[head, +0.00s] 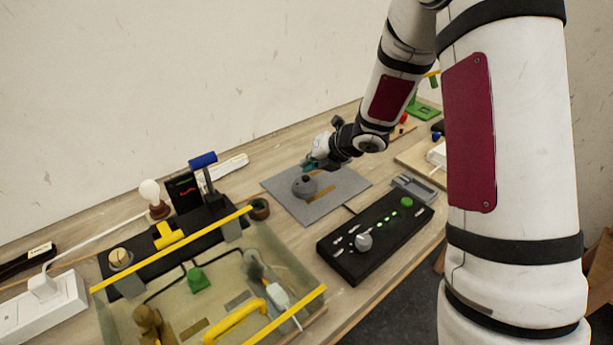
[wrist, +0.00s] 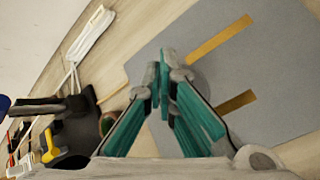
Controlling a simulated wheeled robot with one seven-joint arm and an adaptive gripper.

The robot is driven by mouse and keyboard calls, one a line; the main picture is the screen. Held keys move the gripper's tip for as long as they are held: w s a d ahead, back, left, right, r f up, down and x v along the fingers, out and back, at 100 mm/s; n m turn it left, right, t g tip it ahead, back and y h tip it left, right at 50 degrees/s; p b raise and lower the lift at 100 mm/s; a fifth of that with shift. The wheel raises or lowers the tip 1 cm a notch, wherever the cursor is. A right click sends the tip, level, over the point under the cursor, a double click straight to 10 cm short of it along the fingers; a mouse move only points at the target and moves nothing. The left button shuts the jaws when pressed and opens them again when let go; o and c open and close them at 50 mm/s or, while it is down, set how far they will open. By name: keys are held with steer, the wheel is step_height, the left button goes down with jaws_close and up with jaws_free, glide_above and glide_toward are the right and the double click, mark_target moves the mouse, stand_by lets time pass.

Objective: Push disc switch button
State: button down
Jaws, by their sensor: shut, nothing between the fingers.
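A round grey disc switch (head: 304,186) with a small knob on top sits on a flat grey plate (head: 345,187). My gripper (head: 309,165) is just behind and above the disc in the head view. Its teal fingers are shut with nothing between them. I cannot tell whether the fingertips touch the disc. In the wrist view my gripper (wrist: 163,62) points over the left part of the grey plate (wrist: 275,75), and the fingers hide most or all of the disc.
A black control panel (head: 375,240) with a grey knob and green button stands in front of the plate. A yellow-edged clear box (head: 215,285) is at front left. A bulb (head: 150,192) and a blue-handled lever (head: 203,160) stand left. A white power strip (head: 42,305) lies far left.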

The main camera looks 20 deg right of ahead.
step_height(320, 180, up, 5)
steer(key=p, duration=0.4)
steer(key=shift+r, duration=0.15)
stand_by(0.4)
step_height(320, 180, up, 6)
steer(key=m+t+h, duration=0.1)
steer(key=m+h, duration=0.1)
steer(key=m, duration=0.2)
glide_above(308, 176)
steer(key=d, duration=0.2)
steer(key=s+d+r+m+h, duration=0.2)
steer(key=s+r+m, duration=0.4)
steer(key=r+m, duration=0.1)
steer(key=s+d+r+m+h, duration=0.3)
steer(key=s+r+m, duration=0.3)
steer(key=r, duration=0.1)
steer(key=s+a+m+g+y, duration=0.1)
steer(key=s+a+m+g, duration=0.1)
steer(key=s+m, duration=0.5)
steer(key=s+a+m+g+y, duration=0.1)
steer(key=s+a+m, duration=0.4)
steer(key=s, duration=1.4)
steer(key=m+g, duration=0.1)
steer(key=m, duration=0.2)
steer(key=shift+s+a+r+m+y, duration=0.15)
steer(key=shift+s+a+m+y, duration=0.15)
steer(key=shift+s, duration=0.1)
